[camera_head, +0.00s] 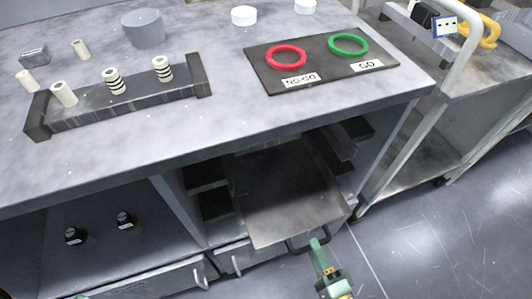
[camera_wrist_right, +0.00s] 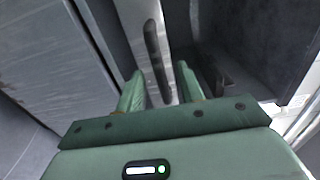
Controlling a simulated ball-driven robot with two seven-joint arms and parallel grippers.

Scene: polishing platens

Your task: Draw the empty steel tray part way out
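The steel tray (camera_head: 285,205) sticks part way out from under the bench, and its visible surface is bare. A dark bar handle (camera_head: 308,244) runs along its front edge. My right gripper (camera_head: 317,245) is at the right part of this handle. In the right wrist view the handle (camera_wrist_right: 155,60) lies ahead of the right gripper (camera_wrist_right: 160,78), in line with the gap between its green fingers. The fingers stand apart, with space seen on both sides of the bar.
The bench top (camera_head: 230,130) holds a dark rack (camera_head: 130,105) with pale cylinders and a board (camera_head: 320,78) with red and green rings. Drawers (camera_head: 160,283) and a shelf with two dark bottles (camera_head: 125,221) are left of the tray. A cart (camera_head: 425,150) stands right. Floor is clear at lower right.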

